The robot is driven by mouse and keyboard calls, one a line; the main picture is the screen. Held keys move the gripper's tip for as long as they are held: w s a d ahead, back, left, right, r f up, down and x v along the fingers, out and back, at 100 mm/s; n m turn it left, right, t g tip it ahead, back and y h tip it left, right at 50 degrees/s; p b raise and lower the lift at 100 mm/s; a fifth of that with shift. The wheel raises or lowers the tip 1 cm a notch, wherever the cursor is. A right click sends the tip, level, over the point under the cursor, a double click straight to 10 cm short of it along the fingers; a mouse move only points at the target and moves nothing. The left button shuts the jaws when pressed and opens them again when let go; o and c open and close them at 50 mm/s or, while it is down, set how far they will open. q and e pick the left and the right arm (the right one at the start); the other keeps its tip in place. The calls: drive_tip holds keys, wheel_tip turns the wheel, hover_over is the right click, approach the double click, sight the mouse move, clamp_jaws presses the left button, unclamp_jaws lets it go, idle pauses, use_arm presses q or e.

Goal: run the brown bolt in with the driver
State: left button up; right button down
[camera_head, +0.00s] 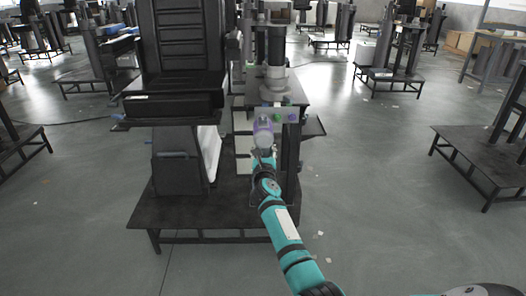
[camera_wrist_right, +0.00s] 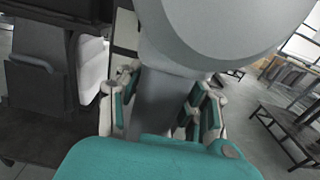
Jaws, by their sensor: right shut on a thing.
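My right gripper (camera_head: 263,153) is at the front of the lift column's plate, at the end of the teal arm. It is shut on the driver (camera_head: 263,134), which shows as a grey and purple body in front of the plate. In the right wrist view, the fingers (camera_wrist_right: 160,108) close around the driver's dark grey handle, and its wide grey body (camera_wrist_right: 225,28) fills the top. The grey plate (camera_head: 241,116) carries small coloured bolt heads, green and purple among them. I cannot make out the brown bolt; the driver hides part of the plate. My left gripper is not in view.
A black seat (camera_head: 183,60) stands left of the column on the same dark platform (camera_head: 170,207). A grey motor-like cylinder (camera_head: 276,55) rises above the plate. Another platform (camera_head: 485,155) stands at right. Open floor (camera_head: 385,190) lies between them.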

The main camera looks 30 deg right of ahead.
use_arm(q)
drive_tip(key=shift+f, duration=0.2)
use_arm(e)
drive_tip(key=shift+r, duration=0.25)
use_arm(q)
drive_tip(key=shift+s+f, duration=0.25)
use_arm(e)
drive_tip(key=shift+w, duration=0.1)
idle(0.5)
use_arm(q)
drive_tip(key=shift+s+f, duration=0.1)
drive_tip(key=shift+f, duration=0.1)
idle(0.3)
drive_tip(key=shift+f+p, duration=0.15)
drive_tip(key=shift+p, duration=0.15)
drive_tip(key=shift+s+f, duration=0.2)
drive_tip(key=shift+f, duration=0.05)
